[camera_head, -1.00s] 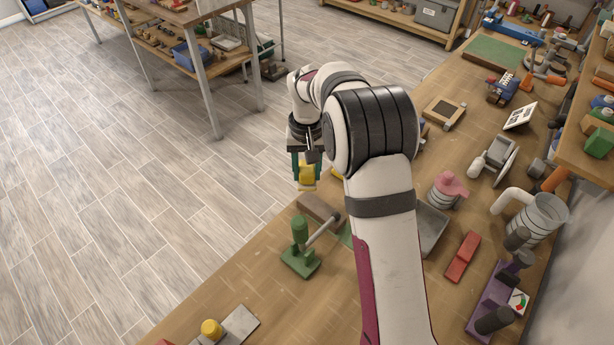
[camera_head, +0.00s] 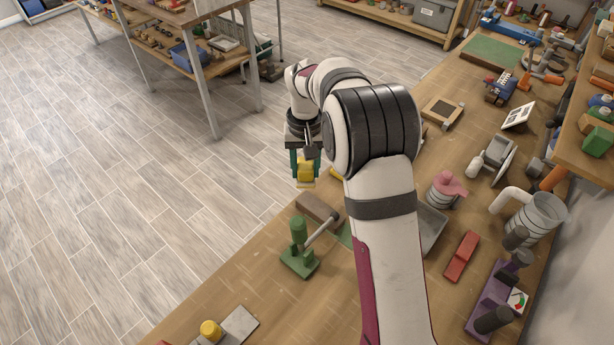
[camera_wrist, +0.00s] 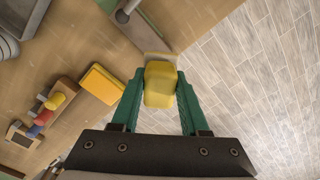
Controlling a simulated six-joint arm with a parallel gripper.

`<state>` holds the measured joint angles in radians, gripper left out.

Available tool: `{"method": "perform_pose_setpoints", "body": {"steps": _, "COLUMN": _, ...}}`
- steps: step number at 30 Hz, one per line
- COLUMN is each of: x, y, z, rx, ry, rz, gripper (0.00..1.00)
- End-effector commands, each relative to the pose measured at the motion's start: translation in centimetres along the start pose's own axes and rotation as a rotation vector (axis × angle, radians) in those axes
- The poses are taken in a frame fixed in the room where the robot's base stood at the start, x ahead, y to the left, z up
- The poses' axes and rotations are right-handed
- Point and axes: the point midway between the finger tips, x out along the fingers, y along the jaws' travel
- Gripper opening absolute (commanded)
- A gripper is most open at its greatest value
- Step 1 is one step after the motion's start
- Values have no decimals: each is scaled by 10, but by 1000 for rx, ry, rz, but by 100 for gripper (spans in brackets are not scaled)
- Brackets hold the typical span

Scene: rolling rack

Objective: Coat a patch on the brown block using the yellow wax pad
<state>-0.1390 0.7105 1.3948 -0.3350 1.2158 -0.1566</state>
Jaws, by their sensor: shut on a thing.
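My gripper (camera_head: 306,166) has green fingers shut on the yellow wax pad (camera_head: 306,172). In the wrist view, my gripper (camera_wrist: 160,88) holds the pad (camera_wrist: 160,84) between its fingertips, with a thin pale edge showing at the pad's far side. The brown block (camera_head: 318,206) lies near the table's left edge, beside a green clamp-like tool (camera_head: 299,250) whose grey rod reaches to it. The pad appears held in the air, apart from the block. In the wrist view the block (camera_wrist: 158,20) seems to be at the top, partly cut off.
A yellow-orange block (camera_wrist: 102,84) and a small coloured toy-like item (camera_wrist: 42,118) lie on the table in the wrist view. A grey tray (camera_head: 432,226), a red block (camera_head: 461,256) and a pink-topped item (camera_head: 447,188) stand right of my arm. Open floor lies left.

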Motion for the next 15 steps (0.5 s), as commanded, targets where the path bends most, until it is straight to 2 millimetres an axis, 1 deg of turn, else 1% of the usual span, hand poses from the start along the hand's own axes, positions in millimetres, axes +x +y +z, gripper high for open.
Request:
{"method": "perform_pose_setpoints", "body": {"steps": 4, "x": 3, "y": 0, "z": 0, "rx": 0, "ry": -1, "rz": 0, "gripper": 0}}
{"method": "perform_pose_setpoints", "body": {"steps": 8, "x": 11, "y": 0, "z": 0, "rx": 0, "ry": -1, "rz": 0, "gripper": 0}}
{"method": "perform_pose_setpoints", "body": {"steps": 15, "x": 32, "y": 0, "z": 0, "rx": 0, "ry": -1, "rz": 0, "gripper": 0}}
